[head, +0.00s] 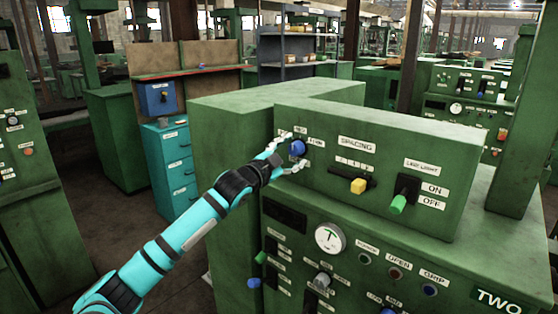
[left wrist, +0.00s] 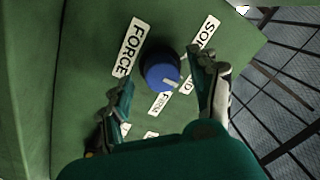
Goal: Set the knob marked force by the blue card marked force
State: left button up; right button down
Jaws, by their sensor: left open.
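The blue knob (head: 297,148) is on the front of the green machine's upper box. In the left wrist view the knob (left wrist: 158,70) is beside a white FORCE label (left wrist: 128,47). White labels SOFT (left wrist: 206,34) and FIRM (left wrist: 159,103) stand around it. Its pale pointer aims toward a partly hidden label ending in D. My left gripper (head: 290,153) is open, with a finger on either side of the knob; I cannot tell whether they touch it. I cannot make out a blue card marked force. My right gripper is out of view.
Right of the knob, the SPACING slider (head: 358,186) has a yellow handle, and a green-tipped ON/OFF lever (head: 399,203) stands further right. A dial gauge (head: 330,238) is below. A blue box (head: 157,98) stands above teal drawers (head: 170,160) at the left.

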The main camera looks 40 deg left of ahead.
pick_arm(q)
jog(key=s, duration=1.1)
jog(key=shift+s+f, duration=0.15)
jog(key=shift+f, duration=0.15)
jog(key=shift+a, duration=0.15)
